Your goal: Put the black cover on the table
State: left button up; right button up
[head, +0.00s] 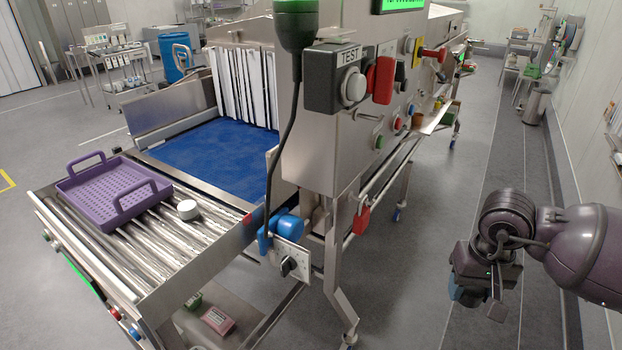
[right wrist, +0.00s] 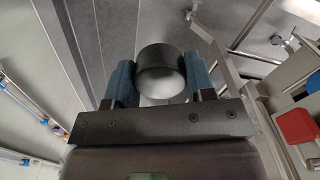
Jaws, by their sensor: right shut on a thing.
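In the right wrist view, the black cover (right wrist: 160,62) is a short round dark cylinder with a paler lower part. It sits between the two blue fingertips of my right gripper (right wrist: 160,84), which is shut on it. In the head view my right gripper (head: 471,292) hangs at the lower right, over the floor and away from the machine. My left gripper is not in view. I cannot tell which surface is the table; a small metal table (head: 524,42) stands at the far right back.
The steel machine (head: 325,140) fills the middle, with a red padlock (head: 361,220) on its side. A purple basket (head: 92,197) and a small round white-topped thing (head: 188,209) sit on the roller conveyor (head: 190,238) at left. The floor aisle (head: 480,150) right of the machine is clear.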

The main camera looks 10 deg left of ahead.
aim_at(161, 255)
jog(key=k+j+u, duration=0.3)
jog(key=j+u, duration=0.3)
jog(key=k+j+u, duration=0.15)
jog(key=j+u, duration=0.2)
jog(key=j, duration=0.2)
